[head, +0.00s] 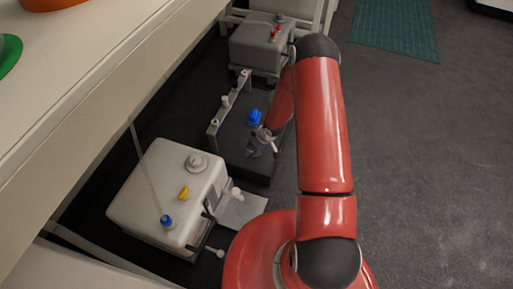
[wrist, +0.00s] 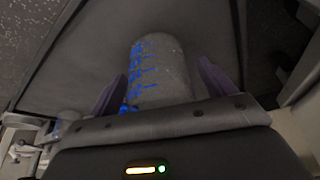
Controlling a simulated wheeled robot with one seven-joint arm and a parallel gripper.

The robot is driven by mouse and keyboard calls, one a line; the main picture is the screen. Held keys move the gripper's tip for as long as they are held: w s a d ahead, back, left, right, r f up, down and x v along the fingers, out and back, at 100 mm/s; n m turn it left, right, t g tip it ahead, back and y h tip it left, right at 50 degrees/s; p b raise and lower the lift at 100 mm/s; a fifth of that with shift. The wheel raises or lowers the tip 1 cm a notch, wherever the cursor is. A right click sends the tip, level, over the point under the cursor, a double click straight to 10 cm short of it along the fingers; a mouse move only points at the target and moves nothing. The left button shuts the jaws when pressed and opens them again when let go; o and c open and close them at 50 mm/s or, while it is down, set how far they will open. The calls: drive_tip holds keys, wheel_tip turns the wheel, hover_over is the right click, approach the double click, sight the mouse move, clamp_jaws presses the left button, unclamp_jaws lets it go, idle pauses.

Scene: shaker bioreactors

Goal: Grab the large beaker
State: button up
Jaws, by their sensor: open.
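The large beaker (wrist: 160,68) is a clear grey cylinder with blue graduation marks, seen in the wrist view. My gripper (wrist: 163,80) is open, with one purple finger on each side of the beaker. The beaker lies between the fingers in the picture, and its near end is hidden by the gripper body. I cannot tell whether either finger touches it. In the head view I cannot make out the beaker, and my red arm hides part of that area.
In the head view, a white container (head: 150,205) with blue and yellow caps stands at lower left. A grey container (head: 258,50) stands farther back. A dark platform (head: 236,150) lies between them. A pale counter (head: 90,95) runs along the left. The floor (head: 425,170) at right is clear.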

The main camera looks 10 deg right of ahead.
drive_tip(key=c, duration=1.1)
drive_tip(key=shift+o, duration=0.2)
drive_tip(key=shift+r, duration=0.15)
